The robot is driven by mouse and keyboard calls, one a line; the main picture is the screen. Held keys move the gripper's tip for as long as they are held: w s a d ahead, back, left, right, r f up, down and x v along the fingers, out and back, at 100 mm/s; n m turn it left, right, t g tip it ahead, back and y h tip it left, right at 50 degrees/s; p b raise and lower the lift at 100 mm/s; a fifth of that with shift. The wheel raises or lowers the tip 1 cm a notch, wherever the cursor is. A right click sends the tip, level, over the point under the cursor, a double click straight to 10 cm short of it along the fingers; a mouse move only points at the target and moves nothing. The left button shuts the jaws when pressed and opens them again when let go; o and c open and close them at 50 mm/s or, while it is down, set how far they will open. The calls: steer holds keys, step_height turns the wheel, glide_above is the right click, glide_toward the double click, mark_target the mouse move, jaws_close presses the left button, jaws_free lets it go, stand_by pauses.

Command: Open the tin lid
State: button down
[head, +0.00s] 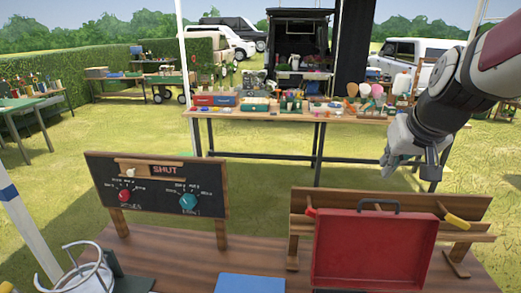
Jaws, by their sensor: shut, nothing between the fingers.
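A red tin lid (375,262) stands upright at the right of the near brown wooden table, its shallow, rimmed face towards me. A dark handle (379,204) shows at its top edge. The lower edge of the lid runs to the bottom of the picture, so the body of the tin is hidden. My gripper (397,160) is shut and empty, above and behind the lid, apart from it.
A wooden rack (466,206) with yellow-handled and red-handled tools stands close behind the lid. A dark board (155,196) with knobs and a "SHUT" sign stands left. A blue object (250,285) lies at the front edge. A laden table (330,113) stands beyond.

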steer(key=shift+w+d+f, duration=0.35)
steer(key=shift+w+d, duration=0.4)
steer(key=x, duration=1)
steer(key=shift+s+a+r+p, duration=0.15)
steer(key=shift+s+p, duration=0.05)
steer(key=shift+s, duration=0.45)
steer(key=shift+s+a+r+p, duration=0.15)
steer(key=shift+s+p, duration=0.1)
steer(key=shift+s, duration=0.45)
steer(key=shift+s+a+r+p, duration=0.1)
steer(key=shift+s+p, duration=0.1)
steer(key=shift+s, duration=0.45)
